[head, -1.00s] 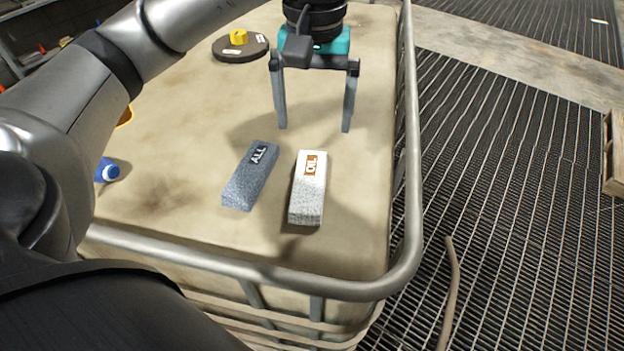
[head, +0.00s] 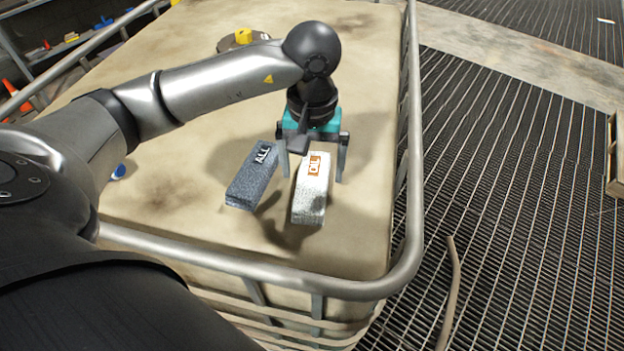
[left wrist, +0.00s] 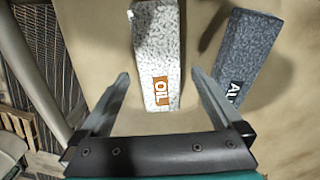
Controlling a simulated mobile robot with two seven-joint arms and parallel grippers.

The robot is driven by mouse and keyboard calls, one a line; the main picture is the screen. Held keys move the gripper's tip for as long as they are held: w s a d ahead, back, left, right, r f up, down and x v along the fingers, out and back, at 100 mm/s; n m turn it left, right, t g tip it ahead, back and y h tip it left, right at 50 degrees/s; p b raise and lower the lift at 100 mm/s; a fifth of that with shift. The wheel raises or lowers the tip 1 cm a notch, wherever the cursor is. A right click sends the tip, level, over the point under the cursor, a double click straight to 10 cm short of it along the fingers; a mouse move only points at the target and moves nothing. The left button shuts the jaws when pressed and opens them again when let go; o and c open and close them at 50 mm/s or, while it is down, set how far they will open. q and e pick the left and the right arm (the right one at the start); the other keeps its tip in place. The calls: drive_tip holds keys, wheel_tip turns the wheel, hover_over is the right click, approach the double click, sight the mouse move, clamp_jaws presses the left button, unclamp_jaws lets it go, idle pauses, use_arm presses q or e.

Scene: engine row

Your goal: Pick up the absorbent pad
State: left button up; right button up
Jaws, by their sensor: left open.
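A white speckled pad (head: 310,201) with an orange OIL label lies on the beige top. A grey pad (head: 249,183) marked ALL lies just left of it in the head view. My left gripper (head: 312,177) is open and empty, pointing down at the labelled end of the white pad, one finger on each side. In the left wrist view the open left gripper (left wrist: 160,76) has the white pad (left wrist: 157,50) between its fingertips, and the grey pad (left wrist: 247,55) is outside the right finger. I cannot tell whether the fingers touch the white pad. My right gripper is not in view.
A metal rail (head: 250,269) edges the beige tank top (head: 180,213). A dark round lid (head: 225,45) with a yellow piece (head: 243,37) is at the back. A blue-and-white object (head: 118,172) is partly hidden by my left arm. Floor grating (head: 520,220) lies to the right.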

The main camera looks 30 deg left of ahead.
use_arm(q)
drive_tip(key=shift+f, duration=0.95)
drive_tip(key=c, duration=1.4)
